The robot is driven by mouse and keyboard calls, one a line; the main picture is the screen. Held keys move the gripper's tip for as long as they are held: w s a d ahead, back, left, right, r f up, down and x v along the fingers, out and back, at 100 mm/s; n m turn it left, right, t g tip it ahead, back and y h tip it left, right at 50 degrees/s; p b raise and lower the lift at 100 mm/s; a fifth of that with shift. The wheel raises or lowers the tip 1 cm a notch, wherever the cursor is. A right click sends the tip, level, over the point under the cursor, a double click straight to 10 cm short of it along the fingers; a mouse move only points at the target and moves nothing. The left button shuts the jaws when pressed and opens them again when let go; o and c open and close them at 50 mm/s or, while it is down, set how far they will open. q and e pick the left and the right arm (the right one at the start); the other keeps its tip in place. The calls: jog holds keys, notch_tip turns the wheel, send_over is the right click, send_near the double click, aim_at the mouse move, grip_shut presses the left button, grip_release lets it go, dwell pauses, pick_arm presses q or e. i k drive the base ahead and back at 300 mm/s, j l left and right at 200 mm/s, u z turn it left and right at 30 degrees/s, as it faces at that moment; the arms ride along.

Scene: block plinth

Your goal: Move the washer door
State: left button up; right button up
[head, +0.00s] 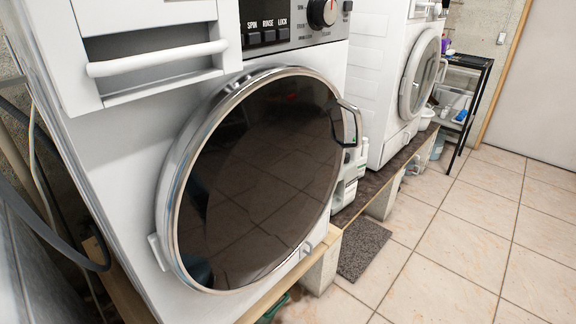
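The near washer's round door (262,175) has dark glass and a chrome rim and sits at the front of the white washer (120,150). It looks closed or nearly so; I cannot tell which. Its dark handle (348,124) sticks out at the right side of the rim, and a hinge shows at the left. Neither of my grippers is in view.
A second white machine (385,75) with a round door stands behind to the right. Both are on a raised plinth of boards and blocks (320,270). Bottles (350,175) stand between them. A black shelf (467,95) is at the back. The tiled floor (450,235) is clear at right.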

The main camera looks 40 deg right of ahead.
aim_at(251, 174)
jog(key=z, duration=1.15)
